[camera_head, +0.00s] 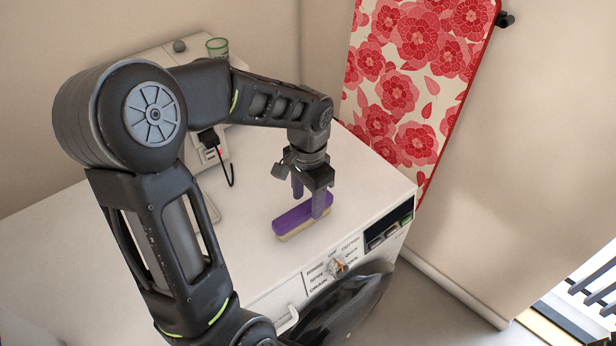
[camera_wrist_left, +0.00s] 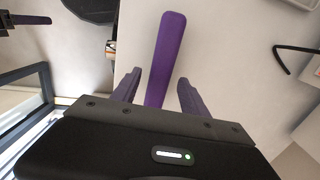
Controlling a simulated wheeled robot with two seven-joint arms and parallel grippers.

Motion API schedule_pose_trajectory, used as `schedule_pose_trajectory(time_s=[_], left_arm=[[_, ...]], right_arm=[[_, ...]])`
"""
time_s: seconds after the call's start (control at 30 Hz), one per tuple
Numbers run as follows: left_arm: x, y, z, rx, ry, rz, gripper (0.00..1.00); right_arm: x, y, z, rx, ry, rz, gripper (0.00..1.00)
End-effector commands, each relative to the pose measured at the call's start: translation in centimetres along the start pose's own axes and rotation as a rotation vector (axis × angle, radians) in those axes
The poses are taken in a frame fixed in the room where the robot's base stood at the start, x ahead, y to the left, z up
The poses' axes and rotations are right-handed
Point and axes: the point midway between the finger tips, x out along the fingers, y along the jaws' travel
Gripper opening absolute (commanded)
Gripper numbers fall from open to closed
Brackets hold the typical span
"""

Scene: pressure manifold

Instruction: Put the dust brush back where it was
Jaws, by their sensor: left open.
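The dust brush (camera_head: 293,217) has a purple top and a pale lower part. It lies flat on the white top of the washing machine (camera_head: 252,262), near the front edge. My left gripper (camera_head: 307,204) points down at the brush from above, its fingers apart, one on each side near the brush's right end. In the left wrist view the purple brush (camera_wrist_left: 165,50) runs out from between the two fingers, with a gap visible on both sides. Part of the brush is hidden behind a finger in the head view.
A red floral ironing board (camera_head: 415,85) leans on the wall at the right. The dial panel (camera_head: 335,265) is on the machine's front.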

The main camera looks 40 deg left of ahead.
Motion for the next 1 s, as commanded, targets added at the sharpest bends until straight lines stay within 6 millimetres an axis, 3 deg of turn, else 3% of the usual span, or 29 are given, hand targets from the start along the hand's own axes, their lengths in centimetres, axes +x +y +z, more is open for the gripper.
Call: schedule_pose_trajectory(time_s=[0.2,0.4,1.0], left_arm=[[-4.7,0.0,-0.1,0.0,0.005,-0.002,0.52],[-7.6,0.0,-0.1,0.001,0.002,0.0,0.52],[-8.3,0.0,0.0,0.001,0.0,0.0,0.52]], right_arm=[[0.3,0.1,-0.1,-0.001,0.001,-0.001,0.52],[0.4,0.1,-0.1,-0.001,0.002,-0.002,0.52],[0.4,0.1,-0.1,-0.001,0.002,-0.002,0.52]])
